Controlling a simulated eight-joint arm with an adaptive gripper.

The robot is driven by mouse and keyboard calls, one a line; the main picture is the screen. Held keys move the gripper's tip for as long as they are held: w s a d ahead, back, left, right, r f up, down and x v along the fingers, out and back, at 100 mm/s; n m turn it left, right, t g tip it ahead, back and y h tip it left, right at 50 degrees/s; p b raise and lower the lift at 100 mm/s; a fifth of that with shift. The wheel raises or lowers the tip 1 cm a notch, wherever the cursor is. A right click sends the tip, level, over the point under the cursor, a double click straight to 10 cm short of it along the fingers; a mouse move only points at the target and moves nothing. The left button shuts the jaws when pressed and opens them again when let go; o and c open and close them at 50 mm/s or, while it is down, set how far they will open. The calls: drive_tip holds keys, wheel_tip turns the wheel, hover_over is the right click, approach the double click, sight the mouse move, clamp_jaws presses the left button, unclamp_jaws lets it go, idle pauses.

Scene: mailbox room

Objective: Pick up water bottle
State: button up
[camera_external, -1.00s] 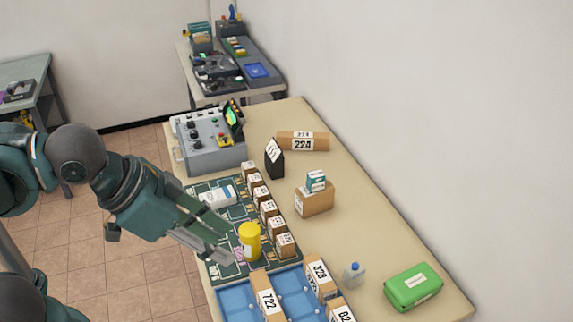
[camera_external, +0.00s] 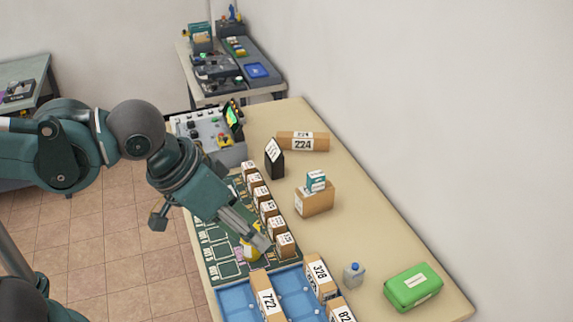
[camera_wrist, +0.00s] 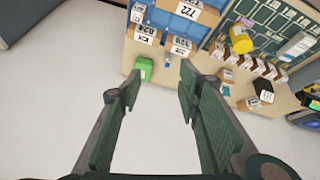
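The water bottle (camera_external: 354,275) is a small, pale translucent bottle with a blue cap. It stands upright on the table, between the blue tray and the green package. It also shows, very small, in the wrist view (camera_wrist: 167,62), ahead of the gap between my fingers. My gripper (camera_external: 262,241) is over the green mat beside the small boxes, left of the bottle and well apart from it. In the wrist view my gripper (camera_wrist: 150,88) has its two fingers wide apart with nothing between them.
A blue tray (camera_external: 236,299) with numbered boxes lies left of the bottle. A green package (camera_external: 412,287) is to its right. A yellow cylinder (camera_external: 247,253) is partly hidden behind my gripper. Several small boxes (camera_external: 267,209) form a row. The table behind the bottle is clear.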

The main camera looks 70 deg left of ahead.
drive_tip(key=w+a+f+n+g+b, duration=0.1)
drive_tip(key=w+a+f+n+b, duration=0.2)
drive_tip(key=w, duration=0.6)
drive_tip(key=n+g+b, duration=0.1)
drive_tip(key=n+g, duration=0.2)
drive_tip(key=n, duration=0.6)
approach(355, 266)
drive_tip(key=s+d+r, duration=0.2)
drive_tip(key=s+r, duration=0.2)
drive_tip(key=r, duration=0.1)
drive_tip(key=w+f+n, duration=0.1)
drive_tip(key=f, duration=0.2)
drive_tip(key=w+a+f+n+g+b, duration=0.1)
drive_tip(key=w+f+n, duration=0.1)
drive_tip(key=f, duration=0.2)
drive_tip(key=w+a+f+n, duration=0.1)
drive_tip(key=w+f, duration=0.1)
drive_tip(key=f, duration=0.2)
drive_tip(key=shift+w+a+g+b, duration=0.1)
drive_tip(key=shift+w+g+b, duration=0.15)
drive_tip(key=shift+g+b, duration=0.05)
drive_tip(key=shift+w+f+n, duration=0.15)
drive_tip(key=shift+f+n, duration=0.15)
drive_tip(key=shift+f, duration=0.1)
drive_tip(key=shift+f, duration=0.1)
drive_tip(key=shift+f, duration=1.15)
drive_tip(key=shift+a+f, duration=0.1)
drive_tip(key=shift+f, duration=2.5)
